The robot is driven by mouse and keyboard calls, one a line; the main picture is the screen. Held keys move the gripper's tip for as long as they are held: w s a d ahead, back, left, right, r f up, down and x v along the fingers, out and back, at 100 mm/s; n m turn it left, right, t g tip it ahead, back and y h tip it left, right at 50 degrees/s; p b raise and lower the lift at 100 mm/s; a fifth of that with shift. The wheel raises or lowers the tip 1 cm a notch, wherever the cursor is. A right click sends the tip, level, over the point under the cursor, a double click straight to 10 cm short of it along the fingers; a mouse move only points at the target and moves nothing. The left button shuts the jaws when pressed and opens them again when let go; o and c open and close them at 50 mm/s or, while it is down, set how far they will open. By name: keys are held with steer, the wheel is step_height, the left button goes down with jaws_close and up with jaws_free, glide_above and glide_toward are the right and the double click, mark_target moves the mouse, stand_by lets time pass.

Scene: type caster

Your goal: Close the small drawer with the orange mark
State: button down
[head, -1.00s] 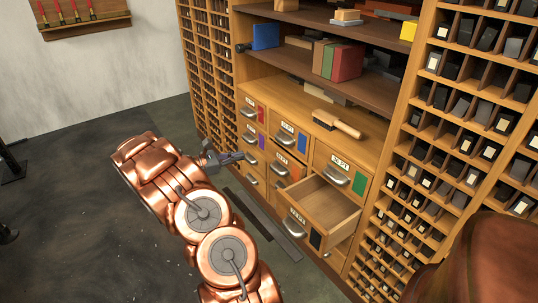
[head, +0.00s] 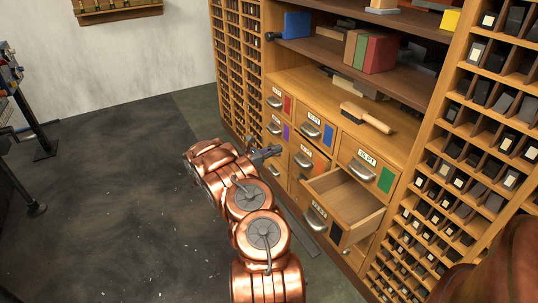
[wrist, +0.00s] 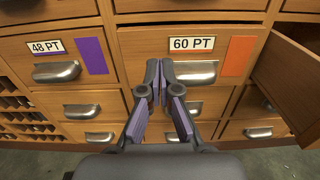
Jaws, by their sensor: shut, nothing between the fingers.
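The drawer with the orange mark (wrist: 239,56) bears a 60 PT label and a metal cup handle (wrist: 190,72) in the wrist view. In the head view its orange mark (head: 319,164) shows right of my gripper. Its front looks nearly flush; I cannot tell whether it stands slightly out. My gripper (wrist: 161,74) is shut and empty, its tips in front of the left part of this drawer front, by the handle's left end. In the head view my gripper (head: 277,151) is close to the drawer fronts; contact is not clear.
A drawer (head: 346,194) at lower right stands wide open and empty, its side (wrist: 287,72) jutting out right of the orange-marked one. The purple-marked 48 PT drawer (wrist: 57,70) is at left. A brush (head: 367,117) lies on the counter above. Floor is clear at left.

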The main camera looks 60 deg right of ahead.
mark_target(299, 141)
steer(key=b+x, duration=0.2)
steer(key=x, duration=0.6)
steer(key=shift+d, duration=0.15)
